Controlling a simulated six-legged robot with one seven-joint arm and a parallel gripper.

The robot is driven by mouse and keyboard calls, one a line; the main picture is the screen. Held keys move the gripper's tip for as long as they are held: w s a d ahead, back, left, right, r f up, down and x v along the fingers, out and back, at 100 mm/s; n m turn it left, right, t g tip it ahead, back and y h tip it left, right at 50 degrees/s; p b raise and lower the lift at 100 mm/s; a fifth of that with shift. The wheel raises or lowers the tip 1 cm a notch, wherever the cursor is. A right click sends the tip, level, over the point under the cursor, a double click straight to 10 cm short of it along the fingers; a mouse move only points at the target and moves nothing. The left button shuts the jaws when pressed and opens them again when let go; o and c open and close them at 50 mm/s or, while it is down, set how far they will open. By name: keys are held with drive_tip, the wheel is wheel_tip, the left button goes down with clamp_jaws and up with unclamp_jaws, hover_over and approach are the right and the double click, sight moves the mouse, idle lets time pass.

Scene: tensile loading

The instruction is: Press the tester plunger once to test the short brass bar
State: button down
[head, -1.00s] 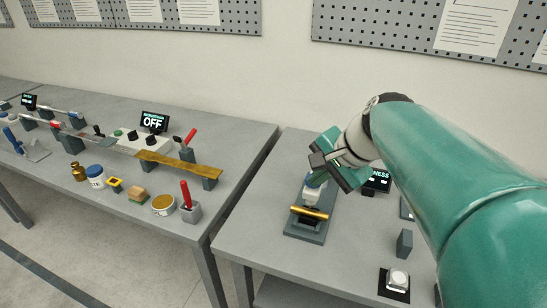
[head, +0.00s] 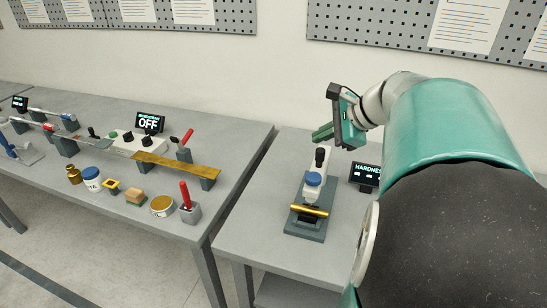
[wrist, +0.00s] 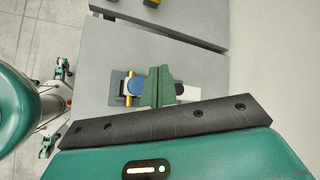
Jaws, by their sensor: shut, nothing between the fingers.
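The tester (head: 305,222) stands on the right table, with a grey base, a white body and a blue round cap (head: 313,179) that looks like the plunger. A black knob (head: 321,157) stands behind the cap. The short brass bar (head: 309,211) lies across the front of the tester. In the wrist view the blue cap (wrist: 134,87) and part of the brass bar (wrist: 128,98) show left of my fingers. My gripper (head: 324,133) is shut and empty, above and behind the tester, apart from it. In the wrist view my gripper (wrist: 160,80) hides part of the tester.
A hardness display (head: 366,175) stands right of the tester. The left table holds a long brass strip (head: 176,165), an OFF display (head: 150,122), jars and a red-handled tool (head: 185,194) in a holder. A gap separates the two tables.

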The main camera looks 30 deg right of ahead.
approach(311, 174)
drive_tip(key=shift+w+a+f, duration=0.3)
drive_tip(key=shift+w+f, duration=0.15)
drive_tip(key=shift+w, duration=0.3)
drive_tip(key=shift+w+a+f, duration=0.3)
drive_tip(key=shift+w+f, duration=0.1)
drive_tip(key=shift+w, duration=0.4)
drive_tip(key=shift+w+a+f, duration=0.3)
drive_tip(key=shift+w+f, duration=0.15)
drive_tip(key=shift+w, duration=0.3)
drive_tip(key=shift+f, duration=0.1)
idle(0.5)
drive_tip(key=shift+f, duration=0.35)
drive_tip(key=shift+f, duration=0.8)
idle(0.9)
drive_tip(key=shift+r, duration=1.25)
